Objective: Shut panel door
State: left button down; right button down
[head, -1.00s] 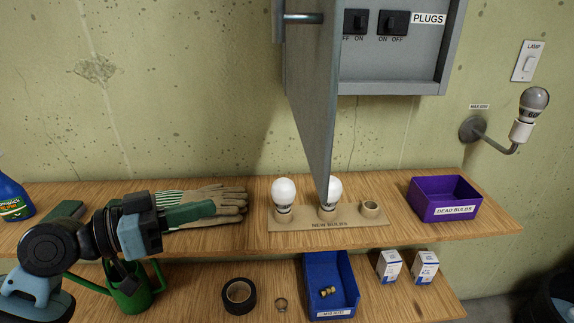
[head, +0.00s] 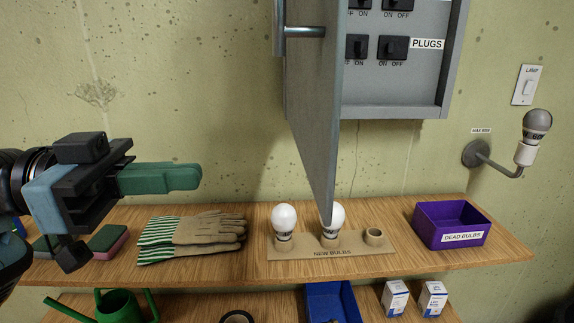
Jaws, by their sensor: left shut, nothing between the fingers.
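The grey panel door (head: 314,110) stands open, swung out toward me from the left side of the grey electrical panel (head: 432,60) on the wall. A bar handle (head: 280,30) is on the door's left face. Black switches and a "PLUGS" label show inside the panel; its top is out of frame. My left gripper (head: 198,177) is shut and empty, with green fingers pointing right. It is left of the door, apart from it, above the shelf and the gloves. My right gripper is not in view.
Below, the wooden shelf (head: 200,272) holds striped gloves (head: 195,235), a bulb holder (head: 290,253) with two white bulbs, and a purple "DEAD BULBS" bin (head: 450,223). The door's lower corner overlaps one bulb in view. A wall lamp (head: 530,140) is at right. The wall left of the door is clear.

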aim_at(319, 170)
pick_arm(q)
jog(key=d, duration=0.3)
jog(key=d+p, duration=0.1)
jog(key=d, duration=0.2)
jog(key=w+d+p, duration=0.1)
jog(key=d, duration=0.3)
jog(key=shift+w+r, duration=0.1)
jog(key=shift+r, duration=0.05)
jog(key=shift+w+d, duration=0.1)
jog(key=shift+d, duration=0.55)
